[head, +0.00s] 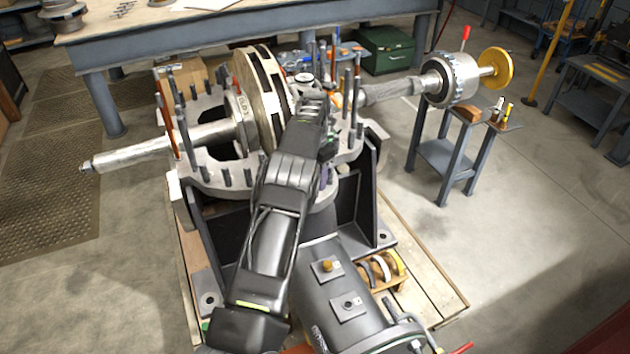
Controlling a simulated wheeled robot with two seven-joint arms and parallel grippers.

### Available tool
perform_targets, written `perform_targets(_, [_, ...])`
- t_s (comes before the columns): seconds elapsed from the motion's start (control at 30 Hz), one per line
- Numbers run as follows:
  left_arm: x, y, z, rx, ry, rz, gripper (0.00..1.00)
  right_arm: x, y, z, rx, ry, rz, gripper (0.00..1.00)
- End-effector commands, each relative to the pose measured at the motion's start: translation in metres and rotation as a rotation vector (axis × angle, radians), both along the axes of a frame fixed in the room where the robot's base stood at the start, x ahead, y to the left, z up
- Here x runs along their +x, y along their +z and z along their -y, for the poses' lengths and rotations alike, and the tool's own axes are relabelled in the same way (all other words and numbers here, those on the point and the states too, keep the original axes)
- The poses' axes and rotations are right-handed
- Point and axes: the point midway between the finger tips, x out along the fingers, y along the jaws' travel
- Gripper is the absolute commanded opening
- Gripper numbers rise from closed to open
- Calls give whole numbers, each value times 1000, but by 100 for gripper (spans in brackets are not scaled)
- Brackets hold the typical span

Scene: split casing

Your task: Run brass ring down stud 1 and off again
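The lower half of a split casing (210,178) carries upright dark studs around its pale flange. One stud (357,98) stands right of the rotor, and another (182,125) stands at the left. I cannot tell which is stud 1. My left arm reaches up from the bottom across the casing, and its gripper (313,106) is over the flange just right of the rotor discs. Its fingertips are not clear, so I cannot tell whether it is open or holds anything. I cannot make out the brass ring. My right gripper is not in view.
A bladed rotor (259,95) lies in the casing, its shaft (150,150) sticking out left. A coupling (450,82) with a yellow disc (495,68) is at the right. A small stand (447,160) is beneath it. A workbench (240,27) stands behind.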

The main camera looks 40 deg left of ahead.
Motion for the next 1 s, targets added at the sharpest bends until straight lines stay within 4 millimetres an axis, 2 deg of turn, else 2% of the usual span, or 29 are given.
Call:
perform_targets(0.07, [0, 0, 0, 1, 10, 1, 24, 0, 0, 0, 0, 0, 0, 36])
perform_targets(0.1, [1, 1, 0, 1, 9, 2, 20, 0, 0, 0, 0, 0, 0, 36])
perform_targets(0.27, [1, 5, 0, 0, 7, 3, 20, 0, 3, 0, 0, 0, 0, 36])
perform_targets(0.73, [1, 43, 0, 1, 5, 2, 20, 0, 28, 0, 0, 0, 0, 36])
perform_targets(1.0, [1, 46, 0, 1, 5, 2, 20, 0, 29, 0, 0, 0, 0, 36])
